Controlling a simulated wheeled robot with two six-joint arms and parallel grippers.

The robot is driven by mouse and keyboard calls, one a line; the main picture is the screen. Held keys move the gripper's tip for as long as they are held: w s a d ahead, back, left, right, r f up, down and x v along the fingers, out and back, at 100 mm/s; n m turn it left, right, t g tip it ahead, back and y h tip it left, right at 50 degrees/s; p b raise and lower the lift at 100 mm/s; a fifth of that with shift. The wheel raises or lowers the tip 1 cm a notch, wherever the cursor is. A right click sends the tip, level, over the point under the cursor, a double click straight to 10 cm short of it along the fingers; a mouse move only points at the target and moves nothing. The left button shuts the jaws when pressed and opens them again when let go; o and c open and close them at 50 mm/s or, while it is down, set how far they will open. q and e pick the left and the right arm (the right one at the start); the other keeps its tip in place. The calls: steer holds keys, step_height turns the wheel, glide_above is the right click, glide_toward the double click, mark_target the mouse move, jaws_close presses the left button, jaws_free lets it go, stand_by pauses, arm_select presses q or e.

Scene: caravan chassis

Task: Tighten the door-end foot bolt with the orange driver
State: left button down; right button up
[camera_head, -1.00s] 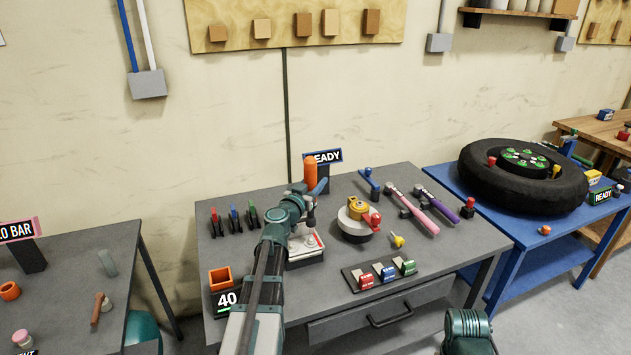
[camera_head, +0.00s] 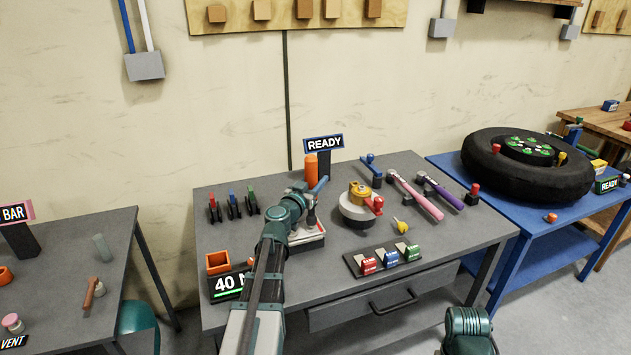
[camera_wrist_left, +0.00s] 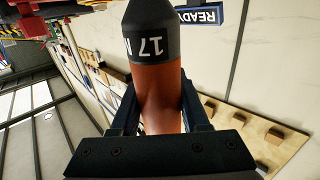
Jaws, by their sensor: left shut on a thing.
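The orange driver (camera_head: 311,168) stands upright in my left gripper (camera_head: 313,191). The left wrist view shows the fingers (camera_wrist_left: 158,118) shut around its orange handle (camera_wrist_left: 160,90), below a dark collar marked "17". The driver's lower end is over a pale, red-edged block (camera_head: 309,243) on the grey bench. The foot bolt cannot be made out clearly under the driver and gripper, and I cannot tell whether the tip touches it. My right arm shows at the bottom right, but its gripper is out of frame.
A READY sign (camera_head: 324,143) stands behind the driver. A round yellow-and-red fixture (camera_head: 357,207) is close on the right. An orange open box (camera_head: 218,262) and a "40" display (camera_head: 227,284) are at front left. Red, blue and green blocks sit in a tray (camera_head: 354,265).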

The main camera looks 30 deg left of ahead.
steer(key=shift+f+b, duration=0.95)
steer(key=shift+f, duration=0.05)
stand_by(0.8)
steer(key=shift+r, duration=0.1)
stand_by(1.9)
steer(key=shift+r+p, duration=2.45)
steer(key=shift+p, duration=0.1)
